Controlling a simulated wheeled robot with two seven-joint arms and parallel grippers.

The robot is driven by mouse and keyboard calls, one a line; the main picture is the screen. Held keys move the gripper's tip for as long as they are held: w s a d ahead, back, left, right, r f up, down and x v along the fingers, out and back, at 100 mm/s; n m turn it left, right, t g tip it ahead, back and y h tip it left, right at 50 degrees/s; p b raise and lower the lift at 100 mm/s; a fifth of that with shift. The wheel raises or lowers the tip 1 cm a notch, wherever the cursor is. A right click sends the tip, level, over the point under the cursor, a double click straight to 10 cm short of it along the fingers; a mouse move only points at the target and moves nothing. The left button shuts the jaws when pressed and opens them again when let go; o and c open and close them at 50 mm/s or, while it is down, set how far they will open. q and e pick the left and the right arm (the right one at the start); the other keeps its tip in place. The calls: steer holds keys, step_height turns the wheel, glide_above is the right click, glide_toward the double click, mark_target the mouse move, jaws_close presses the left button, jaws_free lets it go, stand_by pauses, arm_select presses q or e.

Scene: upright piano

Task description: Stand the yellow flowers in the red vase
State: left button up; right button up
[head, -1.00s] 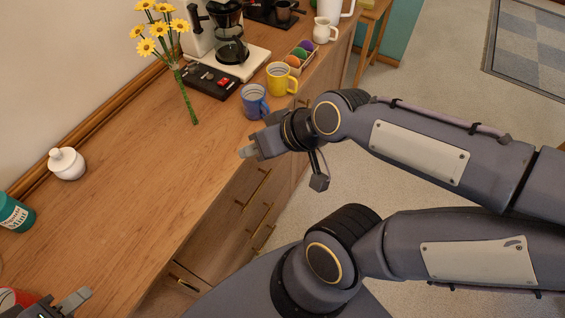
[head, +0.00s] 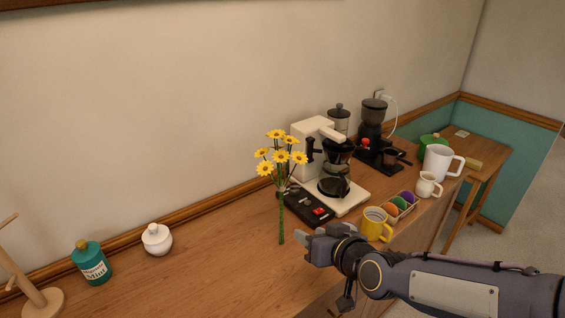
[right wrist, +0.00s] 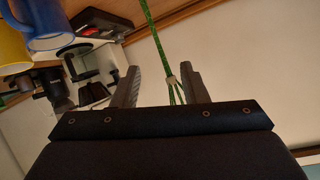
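The fingers do not look closed on the stems. The red vase and my left gripper are not in view now.
Behind the flowers are a black-and-red device (head: 308,207) and a coffee maker (head: 335,185). A yellow mug (head: 376,225) stands near my right wrist; a blue mug (right wrist: 48,25) shows in the wrist view. A white jar (head: 157,240) and teal bottle (head: 91,263) stand left. The counter between is clear.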

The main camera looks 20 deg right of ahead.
mark_target(283, 190)
steer(key=w+a+t+p, duration=0.1)
steer(key=w+t, duration=0.1)
steer(key=w, duration=0.3)
steer(key=w+a+r+n+t+h, duration=0.1)
steer(key=w, duration=0.4)
steer(key=w+a+t+p, duration=0.1)
steer(key=w+t, duration=0.1)
steer(key=w, duration=0.2)
steer(key=shift+w+r+t+h+p, duration=0.2)
steer(key=shift+w+t+h+p, duration=0.1)
steer(key=shift+w+h, duration=0.1)
steer(key=shift+w+f, duration=0.1)
steer(key=shift+w, duration=0.45)
jaws_close()
